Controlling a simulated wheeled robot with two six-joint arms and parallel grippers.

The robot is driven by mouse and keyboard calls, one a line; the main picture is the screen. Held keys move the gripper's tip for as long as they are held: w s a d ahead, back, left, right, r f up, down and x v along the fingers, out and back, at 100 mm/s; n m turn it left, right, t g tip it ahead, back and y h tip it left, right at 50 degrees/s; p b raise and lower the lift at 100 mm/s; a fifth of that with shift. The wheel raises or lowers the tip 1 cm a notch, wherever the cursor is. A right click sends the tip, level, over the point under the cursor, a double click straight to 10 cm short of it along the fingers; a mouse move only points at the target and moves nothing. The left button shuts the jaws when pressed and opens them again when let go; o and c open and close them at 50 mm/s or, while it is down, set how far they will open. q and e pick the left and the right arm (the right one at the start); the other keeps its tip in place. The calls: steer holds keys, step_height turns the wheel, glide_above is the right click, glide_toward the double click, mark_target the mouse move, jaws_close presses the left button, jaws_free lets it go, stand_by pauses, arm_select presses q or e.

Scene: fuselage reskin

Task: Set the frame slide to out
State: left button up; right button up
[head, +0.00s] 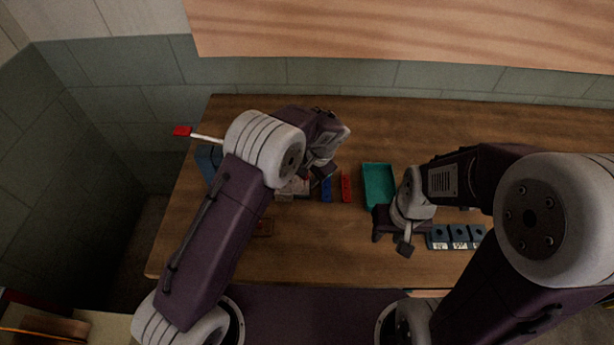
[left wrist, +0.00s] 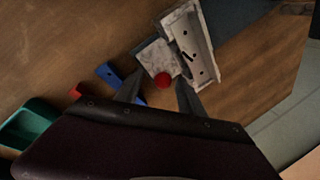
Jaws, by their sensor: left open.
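In the left wrist view a pale grey block (left wrist: 153,56) with a round red knob (left wrist: 163,80) lies beside a light metal channel piece (left wrist: 192,45) with dark holes. Which part is the frame slide, and its setting, I cannot tell. My left gripper (left wrist: 160,95) is open, with its fingers on either side of the red knob. Whether they touch it is unclear. In the head view my left gripper (head: 322,175) hangs over this fixture (head: 295,187) and partly hides it. My right gripper (head: 392,243) is open and looks empty, in front of the green tray.
The green tray (head: 378,187) stands mid-table, with a red piece (head: 346,187) and a blue piece (head: 326,190) to its left. Several dark labelled blocks (head: 459,237) sit at right. A white rod with a red end (head: 182,131) juts past the table's left edge. The front middle is clear.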

arm_select(q)
steer(key=v, duration=0.7)
steer(key=shift+d+r, duration=0.15)
steer(key=shift+r, duration=0.2)
steer(key=w+a+r+n, duration=0.2)
steer(key=a+r, duration=0.3)
steer(key=a, duration=0.2)
steer(key=s+a+n, duration=0.3)
steer(key=s+a, duration=0.3)
steer(key=a, duration=0.3)
steer(key=s+f+n+h, duration=0.1)
steer(key=s+f, duration=0.1)
steer(key=s, duration=0.3)
steer(key=s+a+f+n+g+h, duration=0.1)
steer(key=s+f, duration=0.1)
steer(key=s, duration=0.4)
steer(key=s+a+f+n, duration=0.1)
steer(key=s+f+n, duration=0.1)
steer(key=s, duration=0.3)
steer(key=shift+s+f+h, duration=0.15)
steer(key=shift+f+h, duration=0.25)
